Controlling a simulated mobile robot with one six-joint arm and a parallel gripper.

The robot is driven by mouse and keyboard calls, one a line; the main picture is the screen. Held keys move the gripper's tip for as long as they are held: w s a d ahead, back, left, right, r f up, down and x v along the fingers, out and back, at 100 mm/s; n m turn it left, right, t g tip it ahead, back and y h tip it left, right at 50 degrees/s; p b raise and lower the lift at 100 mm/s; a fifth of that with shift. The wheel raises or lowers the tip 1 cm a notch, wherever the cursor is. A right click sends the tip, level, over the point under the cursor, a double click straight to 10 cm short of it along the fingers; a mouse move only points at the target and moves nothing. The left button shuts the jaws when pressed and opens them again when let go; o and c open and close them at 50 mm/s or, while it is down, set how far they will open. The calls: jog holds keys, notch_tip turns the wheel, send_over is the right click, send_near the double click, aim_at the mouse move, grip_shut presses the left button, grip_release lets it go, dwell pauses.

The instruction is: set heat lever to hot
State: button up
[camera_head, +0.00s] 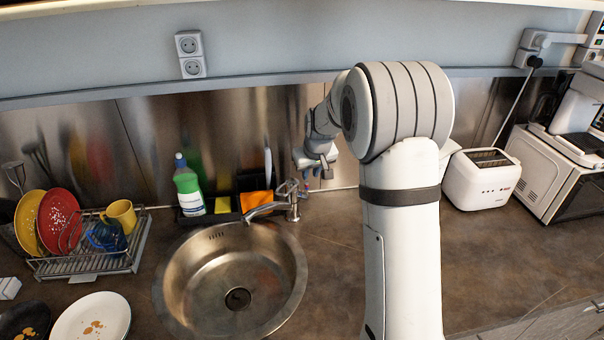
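The metal faucet (267,208) stands at the back right of the round sink, its spout reaching left over the basin. Its small lever (291,187) sits at the top of the faucet body; which setting it is on cannot be told. My gripper (309,181) is just above and to the right of the lever, pointing down. It looks very close to the lever, but contact cannot be made out. Its fingers are too small and partly hidden to show whether they are open or shut. My white arm covers the counter to the right of the faucet.
The steel sink (172,290) is empty. A green-and-white soap bottle (188,189) and an orange sponge (256,201) stand behind it. A dish rack (134,255) with plates and a yellow mug (122,215) is left. A toaster (481,180) and microwave (543,170) are right.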

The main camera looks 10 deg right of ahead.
aim_at(307, 184)
jog(key=p+x, duration=0.2)
jog(key=x, duration=0.5)
jog(key=shift+w+a+f, duration=0.15)
jog(key=shift+w+f, duration=0.1)
jog(key=shift+f, duration=0.1)
jog(key=shift+c, duration=0.2)
grip_shut()
